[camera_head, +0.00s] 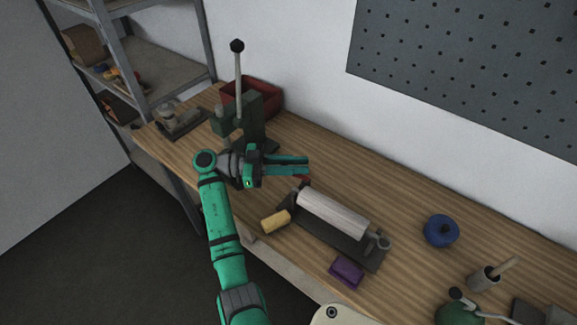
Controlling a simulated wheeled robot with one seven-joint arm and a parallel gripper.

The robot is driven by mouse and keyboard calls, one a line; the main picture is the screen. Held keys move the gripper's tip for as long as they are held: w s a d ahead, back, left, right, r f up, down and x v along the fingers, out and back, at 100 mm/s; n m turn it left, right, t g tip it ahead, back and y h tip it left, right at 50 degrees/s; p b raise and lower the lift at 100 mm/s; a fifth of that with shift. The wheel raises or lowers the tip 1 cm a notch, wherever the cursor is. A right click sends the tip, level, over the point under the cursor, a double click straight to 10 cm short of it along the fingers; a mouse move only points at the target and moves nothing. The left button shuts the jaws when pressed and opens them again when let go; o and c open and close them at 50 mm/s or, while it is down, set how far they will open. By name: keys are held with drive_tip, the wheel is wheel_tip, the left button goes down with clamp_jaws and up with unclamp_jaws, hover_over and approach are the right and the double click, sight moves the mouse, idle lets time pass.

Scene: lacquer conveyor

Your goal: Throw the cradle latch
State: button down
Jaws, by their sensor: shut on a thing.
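The cradle is a dark flat base (357,248) on the workbench, with a pale grey cylinder (332,213) lying along it and a ring-like end at its right. A small red part, which looks like the cradle latch (305,178), shows at the cradle's far left end, just below my fingertips. My teal gripper (305,164) reaches in from the left, its fingers pointing right and close together. It is shut at the red part, whose upper portion the fingers hide. The exact contact is too small to see.
A lever press (252,115) and a red bin (262,95) stand behind my gripper. A yellow block (275,221) and a purple block (346,271) lie by the cradle. Bench between is clear.

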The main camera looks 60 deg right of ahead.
drive_tip(key=shift+s+d, duration=0.15)
drive_tip(key=shift+s, duration=0.1)
drive_tip(key=c, duration=2)
unclamp_jaws()
drive_tip(key=shift+c, duration=0.2)
drive_tip(key=shift+o, duration=0.5)
drive_tip(key=shift+s+d+f, duration=0.1)
drive_tip(key=shift+s, duration=0.05)
drive_tip(key=shift+w, duration=0.2)
drive_tip(key=v, duration=1)
drive_tip(key=shift+w+a, duration=0.2)
drive_tip(key=shift+w, duration=0.1)
